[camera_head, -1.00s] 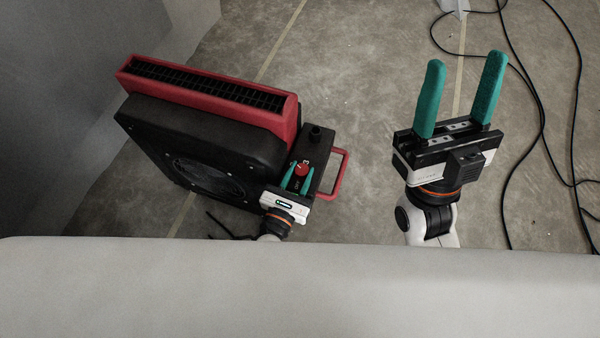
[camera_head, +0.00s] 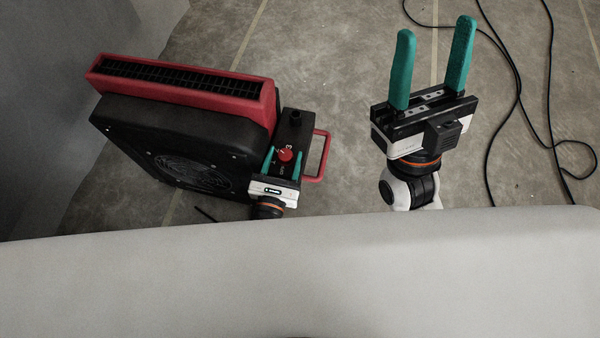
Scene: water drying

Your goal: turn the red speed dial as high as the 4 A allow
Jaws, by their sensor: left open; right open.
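The red speed dial (camera_head: 285,155) sits on the black control panel (camera_head: 294,132) at the right side of a black and red air mover (camera_head: 165,138). A white number 3 shows beside the dial; the other markings are too small to read. My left gripper (camera_head: 283,160) is open at the panel, with one green finger on each side of the dial. I cannot tell whether the fingers touch it. My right gripper (camera_head: 433,60) is open and empty, raised over the floor to the right of the machine.
A red handle (camera_head: 319,158) stands out from the panel's right side. Black cables (camera_head: 519,90) lie on the concrete floor (camera_head: 345,60) at the right. A grey wall (camera_head: 60,90) is at the left. Floor between the machine and my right gripper is clear.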

